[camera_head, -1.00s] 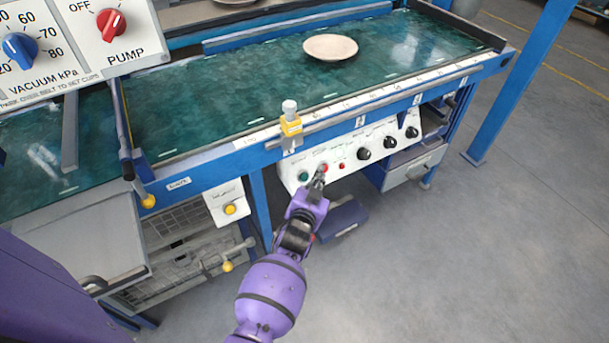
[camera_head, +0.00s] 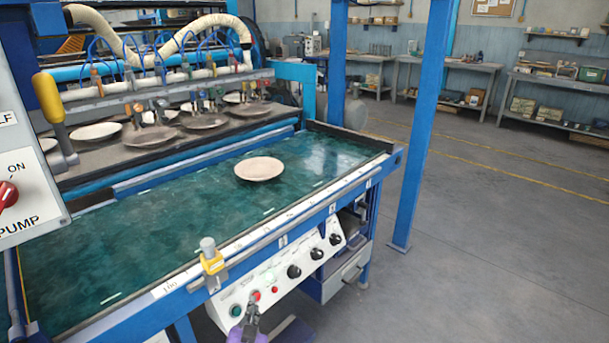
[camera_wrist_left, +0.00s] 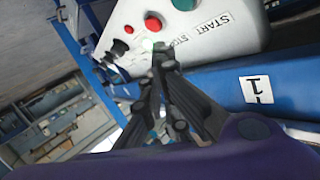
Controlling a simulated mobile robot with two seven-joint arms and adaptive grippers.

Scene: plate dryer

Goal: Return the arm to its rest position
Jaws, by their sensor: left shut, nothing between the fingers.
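My purple left arm ends in a dark left gripper (camera_head: 252,316) at the bottom edge of the head view. The gripper is shut and empty, just in front of the white control panel (camera_head: 225,297). Its tip is just below the red button (camera_head: 256,295) and right of the green button (camera_head: 236,311). In the left wrist view the closed fingers (camera_wrist_left: 160,52) point at the panel, near the red stop button (camera_wrist_left: 152,23) and the green start button (camera_wrist_left: 184,4). I cannot tell how small the gap to the panel is. My right gripper is not in view.
The blue machine frame carries a green belt (camera_head: 130,230) with one plate (camera_head: 259,169) on it. A yellow clamp (camera_head: 212,262) sits on the front rail above the panel. A blue post (camera_head: 421,130) stands right. Open grey floor (camera_head: 480,260) lies to the right.

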